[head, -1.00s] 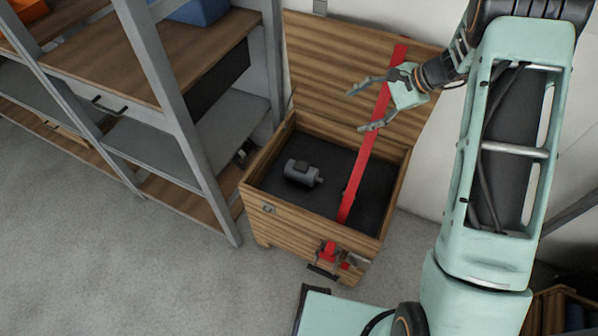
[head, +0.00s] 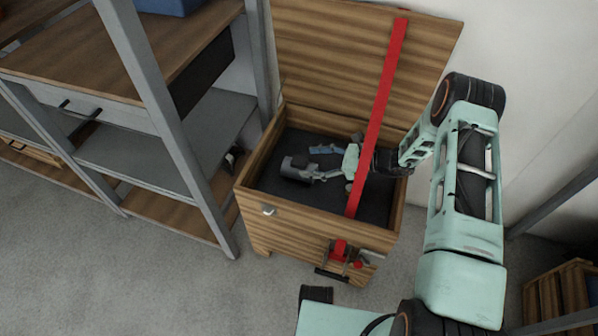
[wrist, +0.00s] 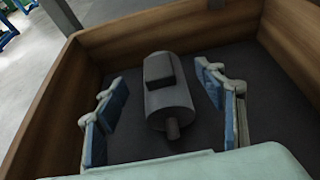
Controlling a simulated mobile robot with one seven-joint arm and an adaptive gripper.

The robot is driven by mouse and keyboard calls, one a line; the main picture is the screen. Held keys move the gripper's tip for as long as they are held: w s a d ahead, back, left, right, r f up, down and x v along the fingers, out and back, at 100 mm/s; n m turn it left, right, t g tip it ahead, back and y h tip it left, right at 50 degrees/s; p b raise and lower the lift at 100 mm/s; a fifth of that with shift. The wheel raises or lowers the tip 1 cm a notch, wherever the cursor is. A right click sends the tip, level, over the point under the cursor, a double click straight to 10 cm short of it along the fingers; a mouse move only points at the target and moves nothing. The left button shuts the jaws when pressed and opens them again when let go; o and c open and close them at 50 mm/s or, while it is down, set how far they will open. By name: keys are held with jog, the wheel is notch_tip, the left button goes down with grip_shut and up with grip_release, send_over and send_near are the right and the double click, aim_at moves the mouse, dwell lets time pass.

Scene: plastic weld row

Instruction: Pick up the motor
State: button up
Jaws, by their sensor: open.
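The motor (head: 293,167) is a grey cylinder with a box on its side and a short shaft. It lies on the dark floor of an open wooden chest (head: 310,228). My gripper (head: 318,162) is down inside the chest, to the right of the motor, with its fingers pointing at it. In the wrist view the motor (wrist: 167,95) lies between the two blue-padded fingers of my open gripper (wrist: 168,108), its shaft toward the palm. A gap shows on both sides, and I see no contact.
Metal shelving (head: 160,120) stands to the left. A wooden crate (head: 560,295) is at the lower right. The chest floor around the motor is clear.

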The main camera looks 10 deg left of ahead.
aim_at(285, 160)
jog(key=x, duration=0.4)
jog(key=shift+f+b, duration=0.1)
jog(key=shift+b, duration=0.25)
jog(key=x, duration=0.2)
jog(key=b+x, duration=0.1)
jog(key=x, duration=0.2)
jog(key=shift+a+r, duration=0.2)
jog(key=shift+a, duration=0.25)
jog(key=shift+c, duration=0.2)
grip_shut()
jog(key=shift+r, duration=0.2)
